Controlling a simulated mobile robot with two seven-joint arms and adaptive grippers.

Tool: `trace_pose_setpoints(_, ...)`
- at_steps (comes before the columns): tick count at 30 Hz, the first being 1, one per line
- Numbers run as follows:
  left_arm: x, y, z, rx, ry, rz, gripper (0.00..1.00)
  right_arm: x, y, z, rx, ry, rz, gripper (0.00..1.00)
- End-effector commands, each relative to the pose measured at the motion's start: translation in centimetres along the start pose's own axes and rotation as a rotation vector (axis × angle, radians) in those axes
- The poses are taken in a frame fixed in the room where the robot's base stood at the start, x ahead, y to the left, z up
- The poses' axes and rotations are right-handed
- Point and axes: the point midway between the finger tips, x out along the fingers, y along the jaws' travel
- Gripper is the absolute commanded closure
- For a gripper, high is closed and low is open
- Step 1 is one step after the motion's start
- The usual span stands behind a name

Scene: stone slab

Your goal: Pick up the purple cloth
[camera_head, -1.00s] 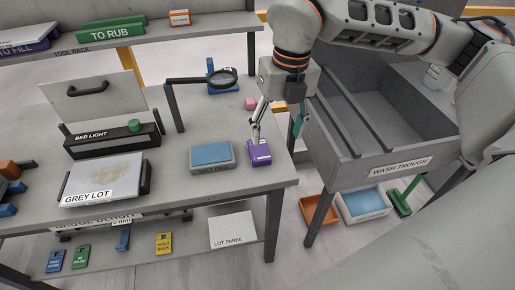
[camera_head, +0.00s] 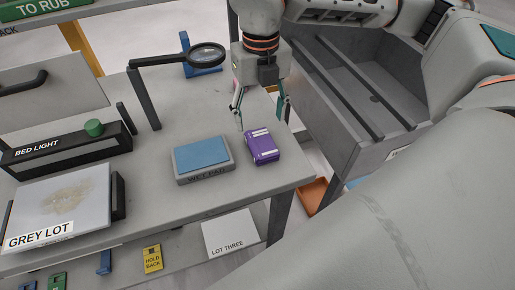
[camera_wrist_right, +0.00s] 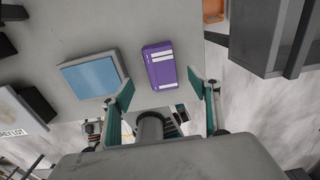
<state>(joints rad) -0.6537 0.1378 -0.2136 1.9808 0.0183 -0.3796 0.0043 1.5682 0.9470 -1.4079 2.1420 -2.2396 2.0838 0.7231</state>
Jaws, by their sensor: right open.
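The purple cloth (camera_head: 262,146) is a small folded block with white label strips. It lies on the grey bench near its front right corner, just right of the wet pad. My right gripper (camera_head: 261,117) is open and empty, just behind and above the cloth in the head view. In the right wrist view the cloth (camera_wrist_right: 159,65) lies beyond the open fingertips (camera_wrist_right: 166,90), with no finger visibly touching it. My left gripper is out of view.
The blue-topped wet pad (camera_head: 202,158) sits close left of the cloth. A magnifier (camera_head: 206,55) on a stand is behind. The wash trough (camera_head: 350,150) stands to the right. The bed light (camera_head: 65,150) and grey lot slab (camera_head: 60,207) are at left.

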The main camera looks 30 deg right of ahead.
Motion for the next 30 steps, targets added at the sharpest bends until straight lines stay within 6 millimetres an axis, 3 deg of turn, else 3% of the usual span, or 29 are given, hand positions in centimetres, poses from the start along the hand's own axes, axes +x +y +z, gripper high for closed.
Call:
trace_pose_setpoints(13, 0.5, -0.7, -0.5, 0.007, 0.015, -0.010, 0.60, 3.8, -0.1, -0.3, -0.001, 0.004, -0.001, 0.39)
trace_pose_setpoints(22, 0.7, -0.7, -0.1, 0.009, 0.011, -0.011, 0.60, 7.8, -0.1, -0.8, -0.001, 0.005, -0.001, 0.39)
trace_pose_setpoints(30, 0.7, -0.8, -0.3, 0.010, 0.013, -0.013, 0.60, 8.1, -0.1, -0.8, -0.001, 0.002, 0.000, 0.42)
